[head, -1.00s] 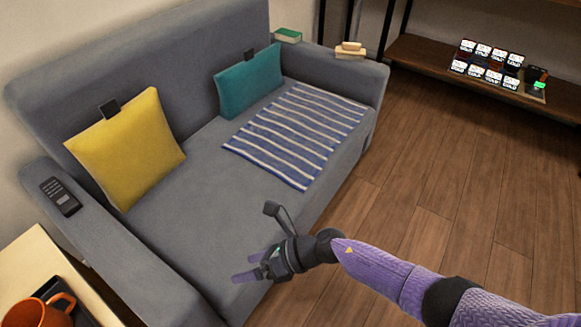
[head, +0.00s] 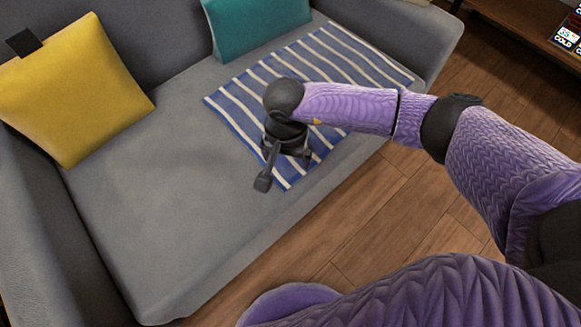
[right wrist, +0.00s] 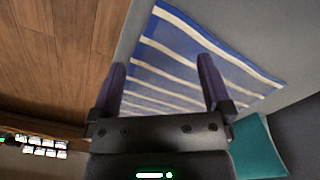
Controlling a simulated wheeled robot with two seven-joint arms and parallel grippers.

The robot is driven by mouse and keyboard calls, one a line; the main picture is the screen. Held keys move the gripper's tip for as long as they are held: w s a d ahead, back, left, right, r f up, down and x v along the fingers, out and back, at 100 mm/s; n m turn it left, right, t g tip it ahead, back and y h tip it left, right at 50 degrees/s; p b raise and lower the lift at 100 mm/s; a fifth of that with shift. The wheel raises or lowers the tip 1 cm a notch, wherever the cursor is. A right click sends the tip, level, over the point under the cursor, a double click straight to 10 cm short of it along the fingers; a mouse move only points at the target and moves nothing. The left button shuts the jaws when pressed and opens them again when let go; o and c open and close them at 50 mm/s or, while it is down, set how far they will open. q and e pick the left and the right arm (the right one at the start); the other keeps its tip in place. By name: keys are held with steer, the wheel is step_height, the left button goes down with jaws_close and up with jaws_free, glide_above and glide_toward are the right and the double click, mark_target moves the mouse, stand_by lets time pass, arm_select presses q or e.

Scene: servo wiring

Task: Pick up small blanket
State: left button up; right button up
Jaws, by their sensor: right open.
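The small blanket (head: 258,97) is blue with white stripes and lies flat on the right part of the grey sofa seat. It also shows in the right wrist view (right wrist: 182,52), between and beyond the fingers. My right gripper (right wrist: 161,75) is open and empty, pointing down over the blanket. In the head view my right gripper (head: 287,158) is above the blanket's near corner, and the arm hides part of the blanket. I cannot tell whether the fingertips touch the cloth. My left gripper is not in view.
The grey sofa (head: 150,225) has a yellow pillow (head: 75,90) at left and a teal pillow (head: 255,25) behind the blanket. The seat left of the blanket is clear. Wooden floor (head: 400,200) lies in front. A shelf (head: 510,25) stands at upper right.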

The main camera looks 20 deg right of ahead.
steer(key=b, duration=0.5)
glide_above(287, 184)
step_height(287, 184, down, 7)
steer(key=shift+f, duration=0.1)
step_height(287, 184, down, 2)
steer(key=shift+f+b, duration=0.1)
steer(key=shift+b, duration=0.55)
steer(key=shift+f, duration=0.2)
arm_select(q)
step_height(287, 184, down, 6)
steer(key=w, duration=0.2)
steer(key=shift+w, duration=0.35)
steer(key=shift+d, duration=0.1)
arm_select(e)
steer(key=shift+c, duration=0.3)
jaws_close()
